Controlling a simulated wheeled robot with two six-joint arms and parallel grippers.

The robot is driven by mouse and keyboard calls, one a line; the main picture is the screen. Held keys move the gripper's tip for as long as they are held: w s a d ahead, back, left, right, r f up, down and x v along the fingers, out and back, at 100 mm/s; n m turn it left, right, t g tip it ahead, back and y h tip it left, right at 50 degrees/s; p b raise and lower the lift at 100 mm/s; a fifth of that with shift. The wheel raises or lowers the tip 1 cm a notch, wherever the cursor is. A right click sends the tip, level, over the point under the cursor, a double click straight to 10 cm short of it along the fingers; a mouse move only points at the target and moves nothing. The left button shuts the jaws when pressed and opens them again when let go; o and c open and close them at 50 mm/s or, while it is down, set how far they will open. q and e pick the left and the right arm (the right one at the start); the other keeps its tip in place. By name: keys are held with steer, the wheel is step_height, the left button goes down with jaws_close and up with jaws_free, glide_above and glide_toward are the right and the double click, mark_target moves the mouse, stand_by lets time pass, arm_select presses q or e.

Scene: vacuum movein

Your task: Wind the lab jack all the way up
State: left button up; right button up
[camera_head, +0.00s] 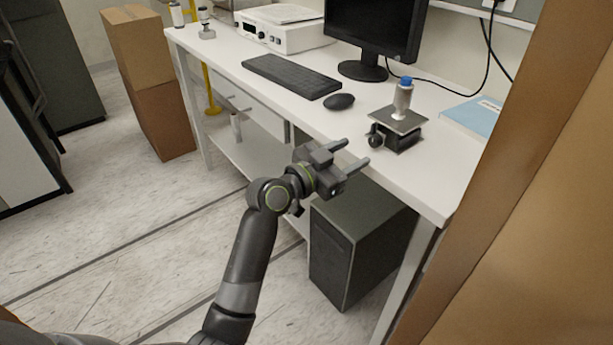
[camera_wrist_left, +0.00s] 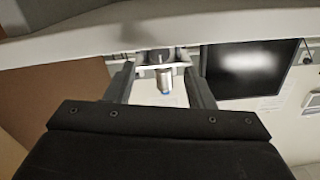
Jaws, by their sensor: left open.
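The lab jack (camera_head: 398,131) stands on the white bench near its front edge, with a flat grey top plate and a dark round knob (camera_head: 375,141) on its left side. A small bottle with a blue cap (camera_head: 403,97) stands upright on the plate. My left gripper (camera_head: 351,153) is open and empty, just left of the knob and apart from it. In the left wrist view, the lab jack (camera_wrist_left: 160,66) and bottle (camera_wrist_left: 163,82) appear upside down between the open fingers (camera_wrist_left: 160,85). My right gripper is not in view.
A black mouse (camera_head: 339,101), keyboard (camera_head: 291,76) and monitor (camera_head: 374,36) are behind and left of the jack. A blue book (camera_head: 476,117) lies to its right. A brown panel (camera_head: 530,200) closes the right side. A dark computer case (camera_head: 352,247) stands under the bench.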

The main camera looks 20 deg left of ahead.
arm_select(q)
steer(key=b+v, duration=0.1)
steer(key=v, duration=1.1)
